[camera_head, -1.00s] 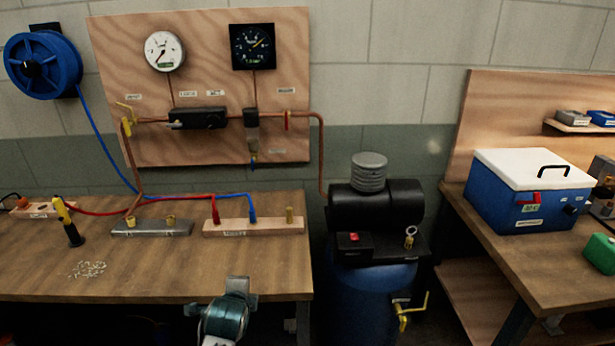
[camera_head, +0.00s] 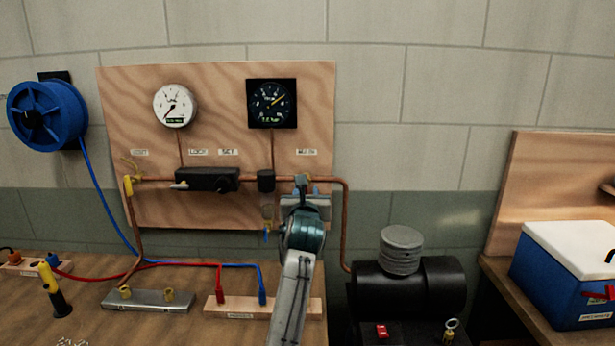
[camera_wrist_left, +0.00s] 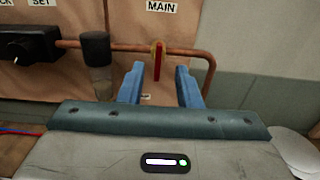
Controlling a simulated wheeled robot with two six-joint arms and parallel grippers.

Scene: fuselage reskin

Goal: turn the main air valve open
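The main air valve (camera_wrist_left: 158,62) has a red lever on a brass body, set in the copper pipe below the MAIN label (camera_wrist_left: 162,6). In the left wrist view the lever hangs across the pipe line. My left gripper (camera_wrist_left: 160,78) is open, its two blue fingers apart on either side of the lever's lower end in the picture; I cannot tell whether they touch it. In the head view my left gripper (camera_head: 303,185) is in front of the valve and hides most of it. My right gripper is not in view.
A black regulator (camera_head: 207,180) and a filter (camera_head: 266,181) sit on the same pipe to the left. Two gauges hang above: a white one (camera_head: 175,105) and a black one (camera_head: 271,103). A black compressor (camera_head: 410,285) stands at lower right.

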